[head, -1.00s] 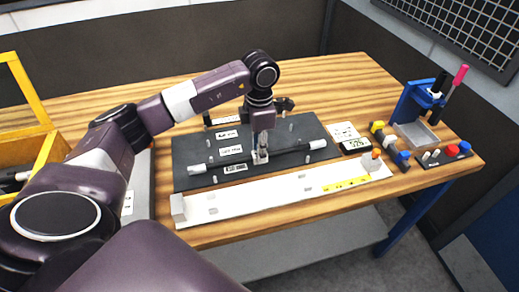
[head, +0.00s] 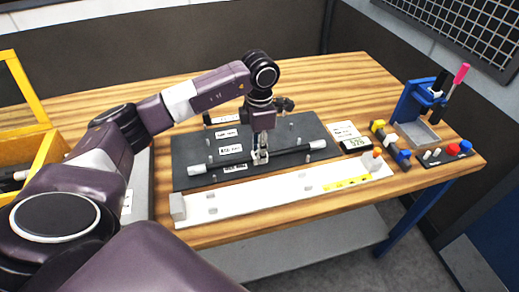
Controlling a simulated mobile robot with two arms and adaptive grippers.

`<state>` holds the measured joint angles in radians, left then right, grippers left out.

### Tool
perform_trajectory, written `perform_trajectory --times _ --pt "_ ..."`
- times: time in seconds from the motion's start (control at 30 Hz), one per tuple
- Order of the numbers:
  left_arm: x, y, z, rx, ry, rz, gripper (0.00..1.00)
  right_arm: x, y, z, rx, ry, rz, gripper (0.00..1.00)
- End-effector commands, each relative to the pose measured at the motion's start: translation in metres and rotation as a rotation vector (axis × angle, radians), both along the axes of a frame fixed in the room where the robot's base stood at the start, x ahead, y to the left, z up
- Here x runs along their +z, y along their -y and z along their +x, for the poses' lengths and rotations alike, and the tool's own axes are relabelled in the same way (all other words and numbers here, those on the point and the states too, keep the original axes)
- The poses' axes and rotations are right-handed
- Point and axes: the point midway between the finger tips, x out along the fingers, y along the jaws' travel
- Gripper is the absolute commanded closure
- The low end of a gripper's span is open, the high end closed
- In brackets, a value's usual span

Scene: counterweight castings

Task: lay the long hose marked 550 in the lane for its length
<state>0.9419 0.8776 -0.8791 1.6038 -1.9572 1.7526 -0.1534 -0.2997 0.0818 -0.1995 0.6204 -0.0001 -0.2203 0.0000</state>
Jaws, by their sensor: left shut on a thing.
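A long black hose (head: 225,163) with pale ends lies along the dark lane board (head: 185,150), slanting from lower left to upper right. My left gripper (head: 261,160) points straight down and is shut on the hose near its middle. The hose is at or just above the board; I cannot tell if it touches. The board has short pale pegs and white lane labels, a middle one (head: 230,149) and a front one (head: 235,167) partly covered by the hose. The label lettering is too small to read surely. My right gripper is not in view.
A long white measuring tray (head: 245,202) with a yellow scale and a grey end block lies in front of the board. A small display (head: 355,144), coloured tools (head: 390,145) and a blue stand (head: 412,105) are at the right. A yellow-framed bin (head: 45,150) is at the left.

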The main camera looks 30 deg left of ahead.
Motion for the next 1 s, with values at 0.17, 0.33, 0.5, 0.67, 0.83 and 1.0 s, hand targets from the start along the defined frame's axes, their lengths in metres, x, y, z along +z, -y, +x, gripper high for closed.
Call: perform_trajectory --times 0.17,0.33,0.5,0.67,0.83,1.0 --pt "-0.0038 -0.0002 0.0003 0.001 0.001 0.000 1.00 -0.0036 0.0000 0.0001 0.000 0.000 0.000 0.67" --pt "-0.0071 -0.0003 0.0003 0.001 0.001 0.000 1.00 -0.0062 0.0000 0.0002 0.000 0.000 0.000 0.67" --pt "-0.0061 -0.0003 0.0003 0.001 0.001 0.000 0.60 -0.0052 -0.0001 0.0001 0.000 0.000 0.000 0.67" --pt "-0.0064 -0.0002 0.0002 0.001 0.000 0.000 0.57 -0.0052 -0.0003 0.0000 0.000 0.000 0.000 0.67" --pt "-0.0065 -0.0003 -0.0003 0.000 -0.001 0.001 0.57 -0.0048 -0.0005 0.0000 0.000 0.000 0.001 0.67" --pt "0.0022 -0.0004 0.0002 0.001 0.001 0.001 0.57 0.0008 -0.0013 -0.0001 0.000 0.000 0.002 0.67"
